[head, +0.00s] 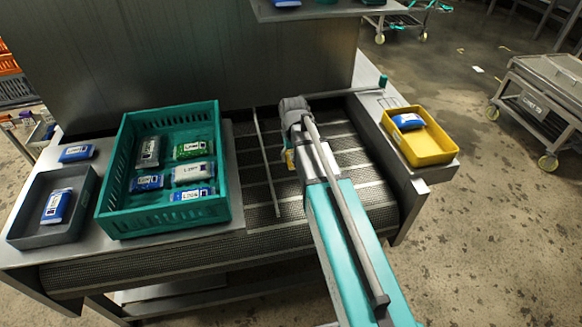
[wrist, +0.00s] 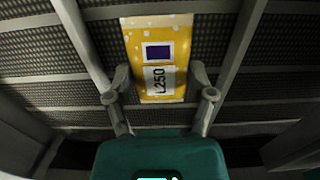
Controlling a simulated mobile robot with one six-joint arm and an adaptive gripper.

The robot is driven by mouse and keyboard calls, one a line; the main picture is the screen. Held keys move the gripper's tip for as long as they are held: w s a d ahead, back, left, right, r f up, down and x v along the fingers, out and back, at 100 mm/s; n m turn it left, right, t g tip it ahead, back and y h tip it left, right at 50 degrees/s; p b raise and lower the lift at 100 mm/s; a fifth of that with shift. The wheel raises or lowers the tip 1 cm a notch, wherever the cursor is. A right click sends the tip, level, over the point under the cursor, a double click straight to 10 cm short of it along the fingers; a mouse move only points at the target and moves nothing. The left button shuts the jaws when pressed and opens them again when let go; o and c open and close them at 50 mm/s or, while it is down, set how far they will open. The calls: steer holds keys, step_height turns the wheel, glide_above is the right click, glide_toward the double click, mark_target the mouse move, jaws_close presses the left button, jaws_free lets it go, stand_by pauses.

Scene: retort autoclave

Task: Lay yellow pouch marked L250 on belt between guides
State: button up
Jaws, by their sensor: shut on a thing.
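The yellow pouch (wrist: 173,35) has a white label reading L250 and a dark square on its face. In the wrist view it lies lengthwise between the fingers of my gripper (wrist: 159,84), which is shut on its sides. The dark mesh belt (wrist: 45,95) with pale cross slats is beneath it. Guide rails run on either side, left (wrist: 83,45) and right (wrist: 241,45), with the pouch between them. I cannot tell whether the pouch touches the belt. In the head view my arm hides most of it; a small yellow bit (head: 290,158) shows left of the arm.
A teal crate (head: 106,185) with several pouches stands left of the belt. Beyond it are a grey tray (head: 28,232) with a blue pouch and a loose blue pouch (head: 76,153). Right of the belt is a yellow bin (head: 434,154) holding a blue pouch. A metal panel (head: 180,60) rises behind.

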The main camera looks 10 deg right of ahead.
mark_target(292, 163)
steer(key=shift+w+f, duration=0.1)
stand_by(0.3)
steer(key=shift+w+a+f+b, duration=0.15)
steer(key=shift+w+f+b, duration=0.3)
steer(key=shift+f+b, duration=0.3)
steer(key=shift+s+f+b, duration=0.1)
steer(key=shift+f+b, duration=1.1)
steer(key=shift+b, duration=0.05)
steer(key=shift+f, duration=0.2)
steer(key=o, duration=1.1)
steer(key=shift+r, duration=0.1)
steer(key=shift+r, duration=0.15)
step_height(292, 163, up, 12)
steer(key=p, duration=1.2)
